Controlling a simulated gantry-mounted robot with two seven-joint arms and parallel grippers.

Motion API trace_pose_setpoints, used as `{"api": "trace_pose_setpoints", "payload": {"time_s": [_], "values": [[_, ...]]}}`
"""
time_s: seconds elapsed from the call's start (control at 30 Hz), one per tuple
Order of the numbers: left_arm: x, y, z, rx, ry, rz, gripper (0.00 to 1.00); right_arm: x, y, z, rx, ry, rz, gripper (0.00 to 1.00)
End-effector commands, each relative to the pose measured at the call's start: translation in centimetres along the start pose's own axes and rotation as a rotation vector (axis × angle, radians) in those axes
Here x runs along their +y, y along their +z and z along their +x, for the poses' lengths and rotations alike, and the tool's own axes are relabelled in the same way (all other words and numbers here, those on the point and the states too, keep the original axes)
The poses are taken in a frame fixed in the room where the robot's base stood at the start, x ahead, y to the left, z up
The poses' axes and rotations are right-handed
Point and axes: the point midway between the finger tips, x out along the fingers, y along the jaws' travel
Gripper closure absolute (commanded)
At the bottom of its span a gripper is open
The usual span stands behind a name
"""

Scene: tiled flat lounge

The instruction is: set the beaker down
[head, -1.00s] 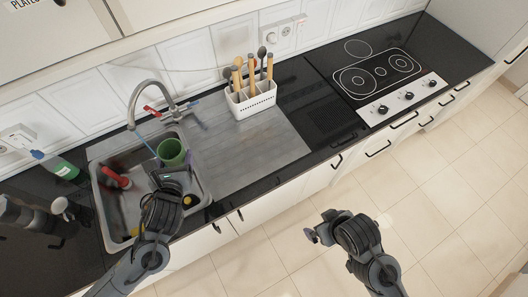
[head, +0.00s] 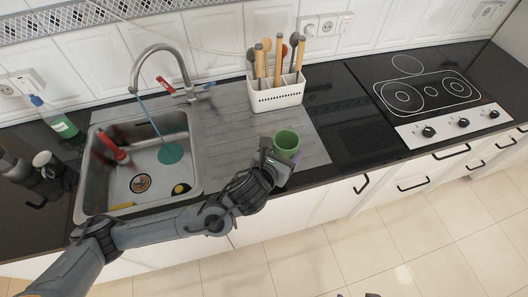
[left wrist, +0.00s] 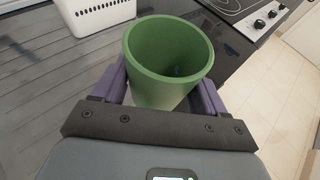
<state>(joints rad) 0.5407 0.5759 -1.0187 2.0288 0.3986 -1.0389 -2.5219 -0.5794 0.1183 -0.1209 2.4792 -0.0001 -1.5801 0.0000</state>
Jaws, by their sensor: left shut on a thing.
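The green beaker (head: 286,139) is over the front right part of the ribbed grey drainboard (head: 225,150), close to the counter's front edge. It looks about upright, with its open mouth up. My left gripper (head: 279,158) is shut on it from the near side. In the left wrist view the beaker (left wrist: 163,88) sits between the two purple fingers, its inside in sight. I cannot tell whether its base touches the board. Only dark slivers, probably of my right arm, show at the bottom edge of the head view.
A white utensil holder (head: 276,95) stands just behind the beaker. The steel sink (head: 195,172) to the left holds a red-handled thing (head: 110,146) and a teal disc (head: 171,153). A black hob (head: 432,92) lies to the right. The drainboard's middle is clear.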

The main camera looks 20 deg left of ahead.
Motion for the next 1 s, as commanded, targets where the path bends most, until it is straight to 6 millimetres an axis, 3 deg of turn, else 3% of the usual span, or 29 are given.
{"api": "trace_pose_setpoints", "payload": {"time_s": [0.6, 1.0], "values": [[10.1, -5.4, 4.0, 0.002, 0.003, 0.0, 0.57, 0.1, -0.2, -0.6, 0.001, 0.002, -0.002, 0.0], [11.1, -7.3, 5.0, 0.003, 0.001, -0.002, 0.57, 0.1, -0.1, -0.3, 0.001, 0.002, -0.002, 0.0]]}}
